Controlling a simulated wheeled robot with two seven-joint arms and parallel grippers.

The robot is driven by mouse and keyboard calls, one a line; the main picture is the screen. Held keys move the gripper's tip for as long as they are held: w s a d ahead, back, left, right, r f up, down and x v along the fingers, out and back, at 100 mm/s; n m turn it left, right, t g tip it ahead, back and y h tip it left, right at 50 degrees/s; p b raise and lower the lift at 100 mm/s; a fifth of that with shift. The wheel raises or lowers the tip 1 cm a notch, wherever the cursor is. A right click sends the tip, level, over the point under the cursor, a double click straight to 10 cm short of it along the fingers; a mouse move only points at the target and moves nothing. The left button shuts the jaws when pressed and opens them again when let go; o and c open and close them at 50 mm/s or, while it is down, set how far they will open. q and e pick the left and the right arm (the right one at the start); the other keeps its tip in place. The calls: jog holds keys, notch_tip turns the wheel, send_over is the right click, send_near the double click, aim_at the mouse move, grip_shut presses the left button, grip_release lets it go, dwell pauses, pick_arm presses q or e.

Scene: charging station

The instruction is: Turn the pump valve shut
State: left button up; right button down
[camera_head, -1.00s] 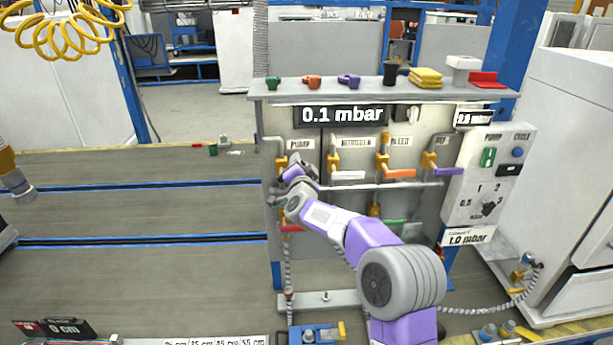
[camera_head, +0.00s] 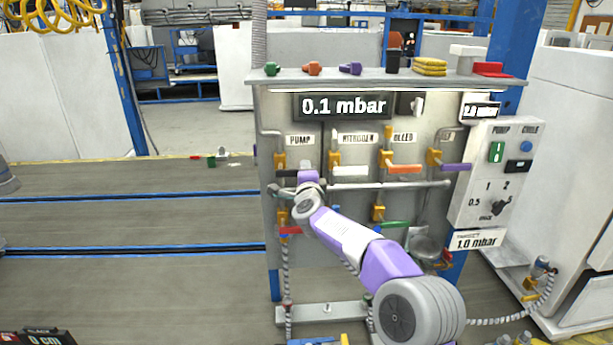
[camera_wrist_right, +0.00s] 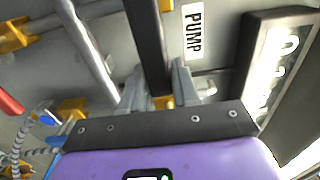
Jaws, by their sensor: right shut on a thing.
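The pump valve (camera_head: 280,160) is a brass-yellow body under the PUMP label (camera_head: 299,140) at the left of the grey panel. Its black handle (camera_head: 287,173) extends sideways toward my right gripper (camera_head: 298,176), whose fingers are largely hidden by the wrist. In the right wrist view, the black handle (camera_wrist_right: 146,40) runs down between the two grey fingers of the right gripper (camera_wrist_right: 157,86), which is shut on it. A bit of the yellow valve body (camera_wrist_right: 163,102) shows between the fingers, and the PUMP label (camera_wrist_right: 193,32) is beside the handle. My left gripper is not in view.
Nitrogen (camera_head: 350,171), bleed (camera_head: 404,168) and purple (camera_head: 456,167) handles lie to the right. A pipe (camera_head: 400,186) crosses just below them, with a red handle (camera_head: 290,231) lower. The display (camera_head: 343,106) reads 0.1 mbar. A control box (camera_head: 492,180) stands at right.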

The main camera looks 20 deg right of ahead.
dwell(0.5)
jog(key=c, duration=0.9)
grip_release()
jog(key=shift+s, duration=0.1)
jog(key=shift+b+v, duration=0.65)
jog(key=shift+v, duration=3.1)
